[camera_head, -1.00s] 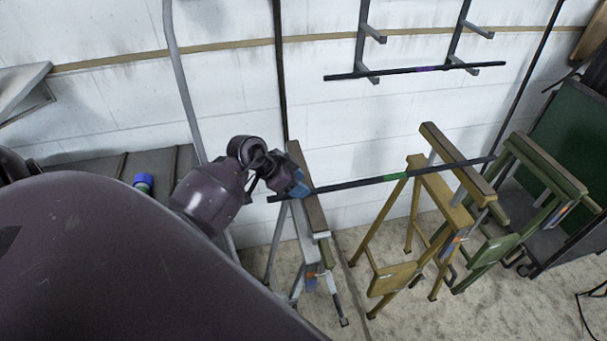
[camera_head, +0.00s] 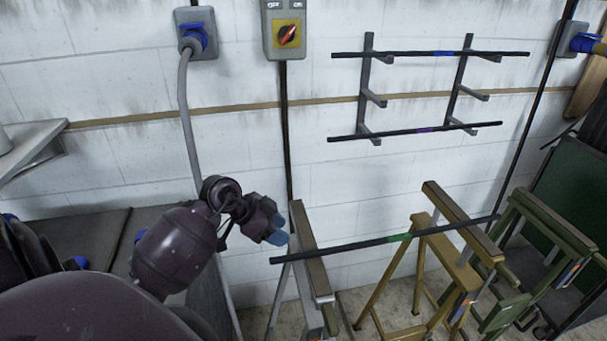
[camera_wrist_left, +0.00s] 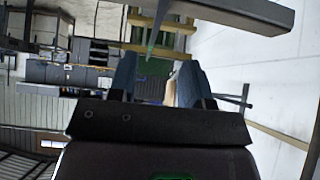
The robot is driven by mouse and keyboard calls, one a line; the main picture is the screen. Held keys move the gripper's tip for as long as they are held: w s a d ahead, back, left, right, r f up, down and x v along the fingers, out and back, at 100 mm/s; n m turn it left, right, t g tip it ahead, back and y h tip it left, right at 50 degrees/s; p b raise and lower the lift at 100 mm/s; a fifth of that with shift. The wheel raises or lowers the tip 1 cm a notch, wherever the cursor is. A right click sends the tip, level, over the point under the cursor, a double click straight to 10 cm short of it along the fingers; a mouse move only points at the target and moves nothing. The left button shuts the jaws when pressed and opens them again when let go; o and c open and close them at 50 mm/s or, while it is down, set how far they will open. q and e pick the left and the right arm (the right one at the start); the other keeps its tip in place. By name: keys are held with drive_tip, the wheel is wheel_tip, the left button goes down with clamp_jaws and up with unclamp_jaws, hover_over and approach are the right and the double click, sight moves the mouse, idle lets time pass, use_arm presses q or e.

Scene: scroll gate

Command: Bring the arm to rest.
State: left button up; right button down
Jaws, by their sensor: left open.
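My left gripper (camera_head: 280,228) is open with nothing between its blue-tipped fingers, up and left of the grey trestle (camera_head: 318,255). Its two blue fingers stand apart in the left wrist view (camera_wrist_left: 157,80). A thin black bar (camera_head: 340,249) with a green band lies across the grey trestle and the yellow trestle (camera_head: 455,268). The gripper is apart from the bar, above its left end. My own arm link covers the lower left of the head view. My right gripper is not in view.
A wall rack (camera_head: 365,95) holds two black bars, one with a blue band and one with a purple band. A green trestle (camera_head: 548,222) stands at the right. A switch box (camera_head: 285,30) and a cable hang on the wall. A grey beam (camera_wrist_left: 240,12) crosses the top of the wrist view.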

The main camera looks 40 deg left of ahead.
use_arm(q)
drive_tip(key=shift+d, duration=0.1)
drive_tip(key=s+d+r+m+t+h, duration=0.2)
drive_tip(key=d+t+h, duration=0.4)
drive_tip(key=d+t, duration=0.35)
drive_tip(key=s+d+f+n+g+y, duration=0.1)
drive_tip(key=s+f+n+y, duration=0.3)
drive_tip(key=f, duration=0.5)
drive_tip(key=s+d+f+n+g+y, duration=0.1)
drive_tip(key=s+f+n+g+y, duration=0.2)
drive_tip(key=f+y, duration=0.4)
wheel_tip(320, 180, down, 4)
drive_tip(key=s+n, duration=0.1)
drive_tip(key=s, duration=0.1)
drive_tip(key=shift+s+d+r+n, duration=0.2)
drive_tip(key=shift+s+d+n, duration=0.1)
drive_tip(key=shift+s+d, duration=0.1)
drive_tip(key=shift+g, duration=0.25)
